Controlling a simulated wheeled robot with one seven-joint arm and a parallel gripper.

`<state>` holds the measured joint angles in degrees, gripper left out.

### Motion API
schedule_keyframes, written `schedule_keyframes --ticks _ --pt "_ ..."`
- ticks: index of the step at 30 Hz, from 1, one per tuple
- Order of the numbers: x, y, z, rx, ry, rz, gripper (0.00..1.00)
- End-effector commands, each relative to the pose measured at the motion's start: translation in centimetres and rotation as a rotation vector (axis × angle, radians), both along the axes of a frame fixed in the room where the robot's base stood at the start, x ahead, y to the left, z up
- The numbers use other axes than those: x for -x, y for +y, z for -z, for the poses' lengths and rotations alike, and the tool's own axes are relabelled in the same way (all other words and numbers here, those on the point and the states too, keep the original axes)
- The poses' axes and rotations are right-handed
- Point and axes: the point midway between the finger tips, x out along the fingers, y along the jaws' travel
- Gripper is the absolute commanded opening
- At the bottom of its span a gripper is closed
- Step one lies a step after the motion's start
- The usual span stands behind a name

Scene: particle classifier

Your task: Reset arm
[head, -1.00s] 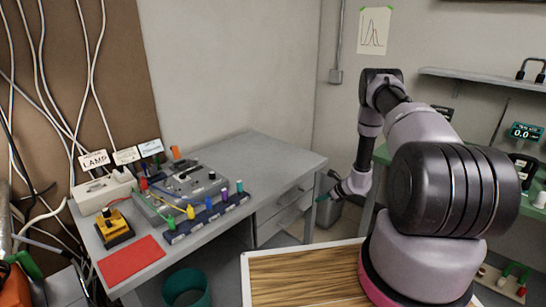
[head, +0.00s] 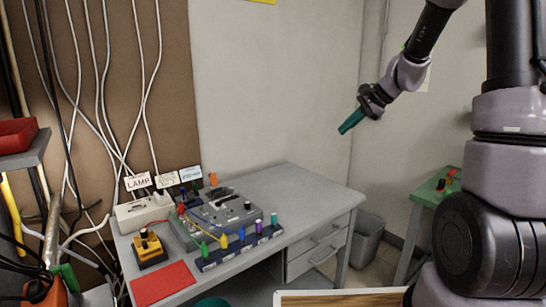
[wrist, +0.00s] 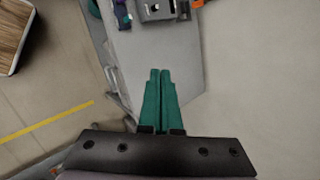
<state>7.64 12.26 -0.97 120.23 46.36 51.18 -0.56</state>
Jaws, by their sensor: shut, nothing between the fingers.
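My gripper (head: 351,122) is raised in front of the wall, up and to the right of the grey desk, clear of everything. Its teal fingers point down and to the left in the head view. In the wrist view the two teal fingers (wrist: 159,76) lie side by side, shut and empty. My arm reaches up along the right of the head view and partly leaves the top of the picture.
The grey desk (head: 310,185) holds a grey device (head: 228,207), a row of coloured knobs (head: 240,246), a yellow block (head: 150,250) and a red mat (head: 163,284). A bin (head: 368,240) stands beside it. A green table (head: 432,188) is at right.

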Motion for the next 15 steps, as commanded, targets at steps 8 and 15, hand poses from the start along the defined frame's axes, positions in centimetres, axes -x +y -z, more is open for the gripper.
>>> schedule_keyframes --ticks 8,15 --pt "10.7 1.1 -8.0 0.25 -0.176 -0.231 0.0" --pt "19.7 0.3 -11.2 0.489 -0.32 -0.386 0.0"
